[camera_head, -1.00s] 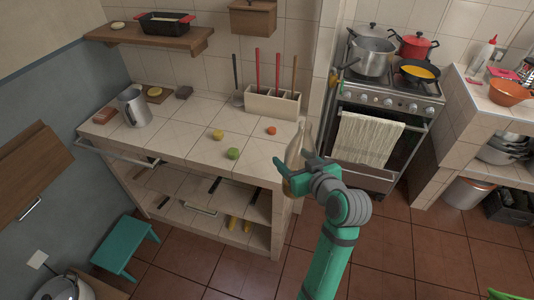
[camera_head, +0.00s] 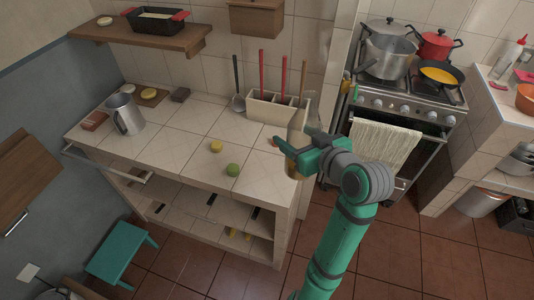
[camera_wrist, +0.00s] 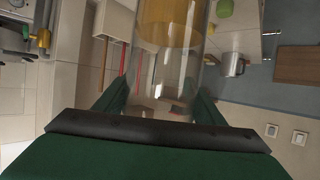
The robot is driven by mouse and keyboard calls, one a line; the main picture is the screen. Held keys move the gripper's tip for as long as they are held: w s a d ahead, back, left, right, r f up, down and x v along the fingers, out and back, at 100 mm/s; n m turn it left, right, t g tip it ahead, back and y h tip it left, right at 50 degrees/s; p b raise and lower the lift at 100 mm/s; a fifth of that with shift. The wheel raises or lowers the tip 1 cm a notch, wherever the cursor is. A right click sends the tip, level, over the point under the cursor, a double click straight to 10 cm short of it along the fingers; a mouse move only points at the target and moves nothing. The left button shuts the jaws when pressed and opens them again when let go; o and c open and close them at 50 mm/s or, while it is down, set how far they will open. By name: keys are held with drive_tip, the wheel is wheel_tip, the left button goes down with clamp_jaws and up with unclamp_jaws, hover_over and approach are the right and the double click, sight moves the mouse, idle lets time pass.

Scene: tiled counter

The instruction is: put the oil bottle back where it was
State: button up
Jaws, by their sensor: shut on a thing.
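The oil bottle (camera_head: 297,122) is clear glass with amber oil low in it. It is upright, or nearly so, in the head view, at the right front corner of the tiled counter (camera_head: 180,151). My gripper (camera_head: 294,147) is shut on it, with the green fingers on either side of the glass. In the wrist view the bottle (camera_wrist: 172,42) fills the upper middle between my fingers (camera_wrist: 162,92). The bottle's underside is not clearly visible, and I cannot tell whether it touches the counter edge.
A utensil holder (camera_head: 268,108) stands at the back right of the counter. A yellow fruit (camera_head: 216,146) and a green fruit (camera_head: 233,170) lie near the front; a metal mug (camera_head: 125,115) stands left. The stove (camera_head: 410,112) is to the right. The counter's middle is mostly clear.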

drive_tip(key=w+a+f, duration=0.8)
drive_tip(key=w+f, duration=0.1)
drive_tip(key=f, duration=0.3)
drive_tip(key=shift+w+f, duration=0.15)
drive_tip(key=shift+f, duration=0.1)
drive_tip(key=shift+a+f, duration=0.1)
drive_tip(key=shift+f, duration=0.05)
drive_tip(key=o, duration=1.4)
drive_tip(key=shift+c, duration=0.2)
drive_tip(key=v, duration=1.2)
